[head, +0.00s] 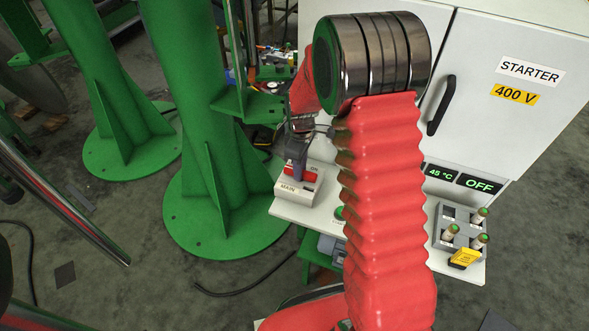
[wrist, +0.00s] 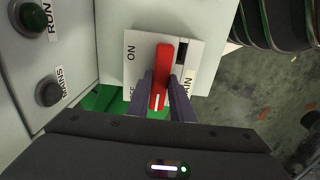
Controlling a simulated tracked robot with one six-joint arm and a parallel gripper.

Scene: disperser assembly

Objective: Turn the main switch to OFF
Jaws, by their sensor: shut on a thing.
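The main switch is a white box (head: 312,190) marked MAIN and ON, with a red handle (head: 302,174), on the shelf before the cabinet. In the wrist view, the red handle (wrist: 164,58) lies lengthwise in the picture, with a white mark at its near end. The ON label (wrist: 131,52) is at its upper left; another label at lower left is partly hidden by a finger. My gripper (head: 291,158) is above the switch in the head view. In the wrist view my gripper (wrist: 161,88) has its two dark fingers closed on either side of the handle.
A white STARTER cabinet (head: 500,110) stands behind, its display (head: 479,184) reading OFF. A grey rack (head: 449,236) with green-topped pieces and a yellow tag (head: 464,258) sits at right. A RUN button (wrist: 32,15) and MAINS lamp (wrist: 48,92) are left. Green columns (head: 190,100) stand close left.

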